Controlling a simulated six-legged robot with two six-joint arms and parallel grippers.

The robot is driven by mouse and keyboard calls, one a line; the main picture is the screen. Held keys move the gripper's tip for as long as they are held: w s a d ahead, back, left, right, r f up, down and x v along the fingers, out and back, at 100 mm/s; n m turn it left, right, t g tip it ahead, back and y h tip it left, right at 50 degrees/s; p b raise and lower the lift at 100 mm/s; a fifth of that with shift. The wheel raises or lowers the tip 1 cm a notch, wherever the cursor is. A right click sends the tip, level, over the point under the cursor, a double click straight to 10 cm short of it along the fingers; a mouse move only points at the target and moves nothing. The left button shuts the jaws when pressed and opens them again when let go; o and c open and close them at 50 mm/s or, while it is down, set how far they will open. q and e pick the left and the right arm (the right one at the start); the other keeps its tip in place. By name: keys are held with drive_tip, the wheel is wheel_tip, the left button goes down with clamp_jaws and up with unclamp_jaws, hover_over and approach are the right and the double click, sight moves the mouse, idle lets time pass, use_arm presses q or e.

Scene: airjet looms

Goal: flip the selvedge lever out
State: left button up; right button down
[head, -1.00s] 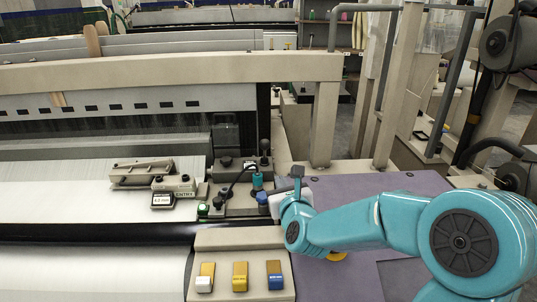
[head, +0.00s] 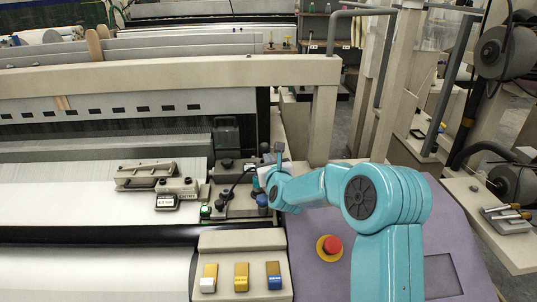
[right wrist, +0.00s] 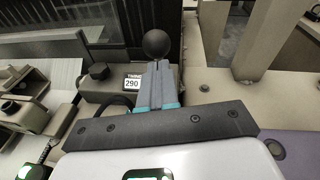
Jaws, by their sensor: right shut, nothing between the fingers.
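The selvedge lever shows in the right wrist view as a black ball knob (right wrist: 155,43), just beyond the fingertips. In the head view its dark knob (head: 265,147) stands at the back of the dark unit at the right end of the cloth. My right gripper (head: 278,150) is beside the knob there, its fingers partly hidden by the wrist. In the right wrist view the right gripper (right wrist: 156,68) is shut and empty, its grey fingers together. Its tips overlap the lever's shaft; I cannot tell whether they touch. My left gripper is not in view.
A small display reading 290 (right wrist: 132,83) sits left of the fingers. The beige frame post (head: 322,125) rises to the right of the lever. A red stop button (head: 330,245) is on the purple panel. White, yellow and blue switches (head: 241,278) line the front console.

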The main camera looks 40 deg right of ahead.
drive_tip(key=shift+w, duration=0.2)
drive_tip(key=shift+r, duration=0.2)
